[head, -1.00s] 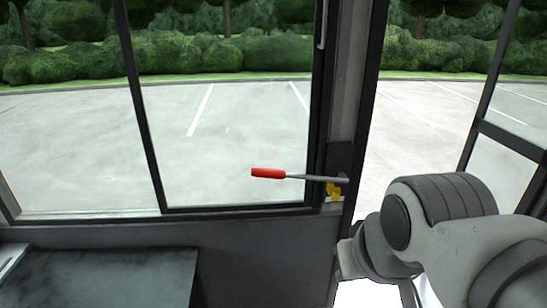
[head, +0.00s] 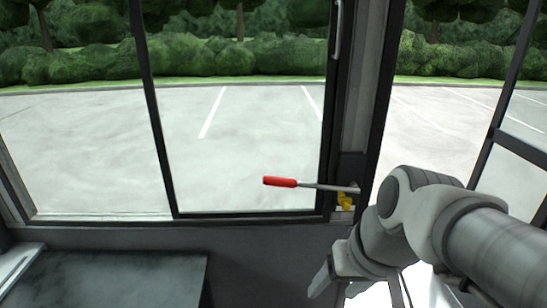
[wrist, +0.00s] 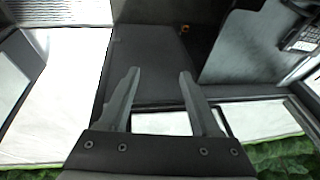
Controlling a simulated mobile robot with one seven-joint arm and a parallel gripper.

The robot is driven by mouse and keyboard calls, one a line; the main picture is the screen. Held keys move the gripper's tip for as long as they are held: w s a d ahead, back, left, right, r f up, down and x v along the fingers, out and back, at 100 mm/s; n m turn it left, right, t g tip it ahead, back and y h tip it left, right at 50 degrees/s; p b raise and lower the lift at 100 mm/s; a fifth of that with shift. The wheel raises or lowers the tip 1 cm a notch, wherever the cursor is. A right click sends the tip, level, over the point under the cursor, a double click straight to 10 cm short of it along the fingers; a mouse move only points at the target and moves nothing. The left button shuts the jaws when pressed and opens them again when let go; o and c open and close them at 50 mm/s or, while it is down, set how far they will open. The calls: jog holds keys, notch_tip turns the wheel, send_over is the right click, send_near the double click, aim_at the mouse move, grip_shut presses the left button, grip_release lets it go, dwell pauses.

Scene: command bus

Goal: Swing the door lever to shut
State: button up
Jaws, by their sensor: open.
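The door lever (head: 318,187) has a red grip and a thin grey rod. It points left, nearly level, from a pivot on the dark door post, above a yellow fitting (head: 345,201). My gripper (wrist: 159,73) is open and empty in the wrist view, its two fingers apart. In the head view it is below the lever, partly at the lower edge, and apart from it. I cannot make out the lever in the wrist view.
A framed window (head: 240,150) fills the wall left of the post. A dark counter (head: 110,275) stands at lower left. Right of the post is an opening, with a dark-framed glass panel (head: 515,170) at far right. A keypad-like panel (wrist: 303,35) shows in the wrist view.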

jog(key=w+a+f+m+g+y, duration=0.2)
jog(key=w+a+f+y, duration=0.1)
jog(key=w+a+y, duration=0.15)
jog(key=m+t+y, duration=0.6)
jog(key=m+t, duration=0.4)
jog(key=t, duration=0.1)
send_near(289, 185)
jog(key=p+x, duration=0.1)
jog(key=x, duration=1)
jog(key=shift+w+a, duration=0.25)
jog(key=shift+w, duration=0.1)
grip_shut()
